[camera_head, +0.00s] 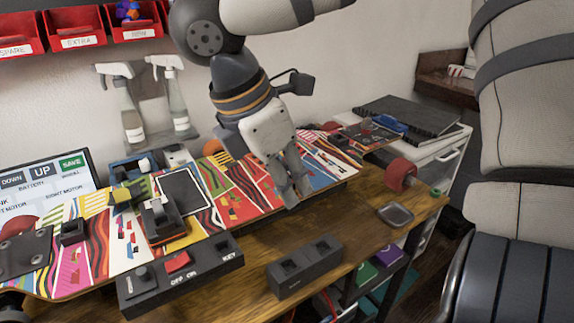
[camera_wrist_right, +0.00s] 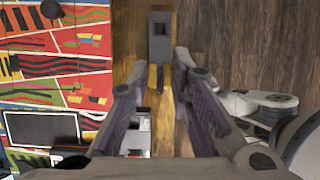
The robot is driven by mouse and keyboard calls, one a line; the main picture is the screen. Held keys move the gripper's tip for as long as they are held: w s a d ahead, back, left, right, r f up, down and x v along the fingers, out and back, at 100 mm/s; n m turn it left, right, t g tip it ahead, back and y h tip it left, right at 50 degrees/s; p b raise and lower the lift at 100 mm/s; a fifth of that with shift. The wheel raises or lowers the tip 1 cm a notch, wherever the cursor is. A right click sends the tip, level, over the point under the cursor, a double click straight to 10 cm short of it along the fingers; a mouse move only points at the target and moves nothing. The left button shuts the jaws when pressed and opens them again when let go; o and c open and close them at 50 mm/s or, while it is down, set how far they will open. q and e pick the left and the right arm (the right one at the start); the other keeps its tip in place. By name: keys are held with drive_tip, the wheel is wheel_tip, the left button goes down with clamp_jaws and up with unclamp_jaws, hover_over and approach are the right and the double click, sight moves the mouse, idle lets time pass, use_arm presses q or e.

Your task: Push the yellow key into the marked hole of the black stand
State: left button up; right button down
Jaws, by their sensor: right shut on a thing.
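The black stand (camera_head: 303,268) is a low block with two square openings on the wooden bench, near its front edge. One end of it with an opening shows at the top of the wrist view (camera_wrist_right: 159,48). I cannot make out a mark on either opening. My right gripper (camera_head: 296,192) is above the bench, behind the stand and apart from it, fingers pointing down. A small yellow piece, the yellow key (camera_wrist_right: 159,77), shows between its fingers in the wrist view; in the head view the fingers hide it. My left gripper is not in view.
A black switch box (camera_head: 190,287) with a red switch stands left of the black stand. A colourful patterned board (camera_head: 100,262) with parts on it lies behind both. A small dark dish (camera_head: 395,214) is at the right. Bare wood lies around the stand.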

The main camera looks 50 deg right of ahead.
drive_tip(key=shift+f+b, duration=0.45)
drive_tip(key=shift+f, duration=5.65)
drive_tip(key=shift+f+p, duration=0.4)
drive_tip(key=shift+f, duration=1.3)
drive_tip(key=c, duration=1.1)
unclamp_jaws()
drive_tip(key=shift+r, duration=0.1)
drive_tip(key=shift+r, duration=1.45)
